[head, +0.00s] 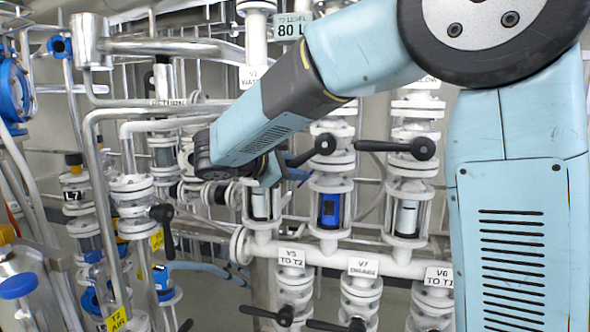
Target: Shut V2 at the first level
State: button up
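No V2 label is readable; my arm covers the place above the middle pipe column. That column has a valve with a black lever (307,152), whose knob end is at the right and which slopes down to the left. Below it is a sight glass with blue liquid (331,210). The column to its left carries the V1 label (252,76). My gripper (280,172) is mostly hidden behind my forearm, in front of the V1 column and close to the left end of the middle lever. I cannot tell whether it touches the lever or how far its fingers are apart.
The right column has a black lever (395,147) lying nearly level. Valves labelled V5 (291,257), V7 (363,267) and V6 (438,277) stand below a horizontal white pipe. A sign (292,27) reads 80 L. Pipes and a blue gauge (14,90) crowd the left.

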grip_shut()
jog(key=shift+r, duration=0.1)
jog(key=shift+w+a+r+m+y, duration=0.15)
jog(key=shift+a+r+m+y, duration=0.2)
jog(key=shift+r+m+y, duration=0.45)
jog(key=shift+w+a+r+m+y, duration=0.15)
jog(key=shift+a+r+m+y, duration=0.2)
jog(key=shift+r+m+y, duration=0.35)
jog(key=shift+w+a+r+m+y, duration=0.15)
jog(key=shift+a+r+m+y, duration=0.3)
jog(key=shift+r+y, duration=0.55)
jog(key=shift+d+r, duration=0.1)
jog(key=shift+r, duration=0.05)
jog(key=o, duration=0.5)
grip_release()
